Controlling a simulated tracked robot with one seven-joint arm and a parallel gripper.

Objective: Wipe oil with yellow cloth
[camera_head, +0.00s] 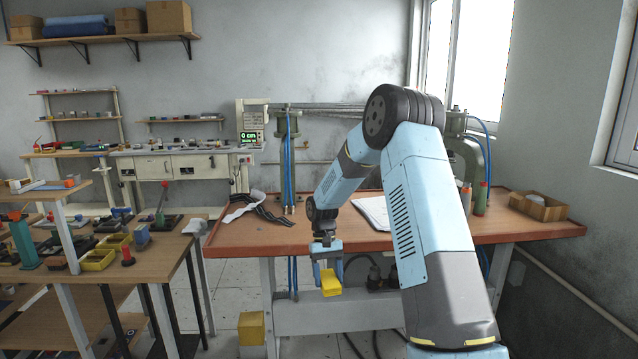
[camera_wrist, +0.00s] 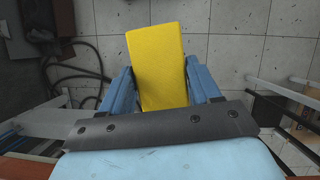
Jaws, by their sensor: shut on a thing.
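The yellow cloth (camera_head: 331,283) is a folded block held in my gripper (camera_head: 329,272), in front of the wooden workbench's front edge. In the wrist view the yellow cloth (camera_wrist: 158,66) sits between the two blue fingers of my gripper (camera_wrist: 163,88), with floor tiles beyond it. The gripper is shut on it and it touches no surface that I can see. I cannot make out any oil in either view.
A yellow box-like thing (camera_head: 251,329) stands low by the bench leg. A cluttered side table (camera_head: 150,255) is at left. Hoses (camera_wrist: 75,62) lie below.

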